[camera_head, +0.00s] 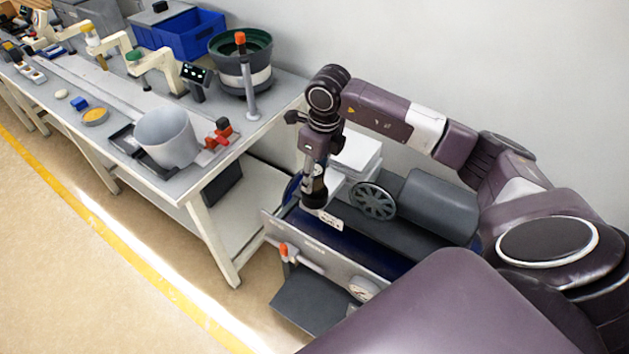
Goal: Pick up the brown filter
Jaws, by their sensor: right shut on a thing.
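My right gripper (314,186) points down over the machine with the grey tank, beside the table's right end. It is shut on a small dark piece at its lower end, which looks like the brown filter; its colour and outline are hard to tell from the gripper. No other brown filter can be made out. My left gripper is not in view.
The machine has a grey cylinder tank (435,205), a spoked wheel (373,201) and a front panel with an orange-tipped valve (284,249). The table (227,163) at left carries a bowl feeder (241,62), a pale bucket (166,137) and a blue bin (183,36). Floor at lower left is clear.

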